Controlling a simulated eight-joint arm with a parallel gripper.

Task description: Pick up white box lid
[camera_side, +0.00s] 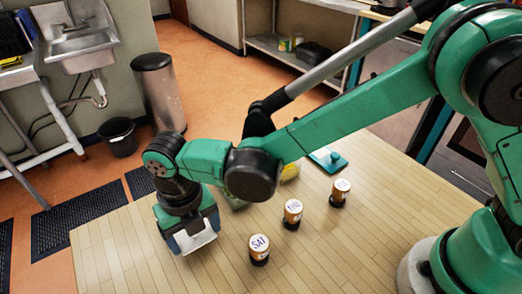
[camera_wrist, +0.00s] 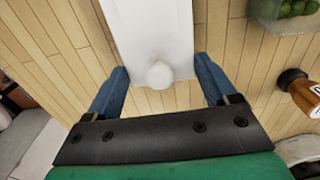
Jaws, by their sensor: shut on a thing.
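The white box lid (camera_wrist: 150,35) is a long white slab with a round knob near its close end. It runs up out of the top of the wrist view. My gripper (camera_wrist: 165,80) has its two blue fingers on either side of the lid's close end and is shut on it. In the side view my gripper (camera_side: 190,236) points down over the left part of the table, with part of the white lid (camera_side: 199,239) showing between the fingers. I cannot tell whether the lid touches the table.
Several labelled jars, such as this one (camera_side: 259,250), stand in a slanting row right of my gripper. A teal lid (camera_side: 328,159) lies farther back. A clear container with green items (camera_wrist: 285,20) is beside the white lid. The table's front left is clear.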

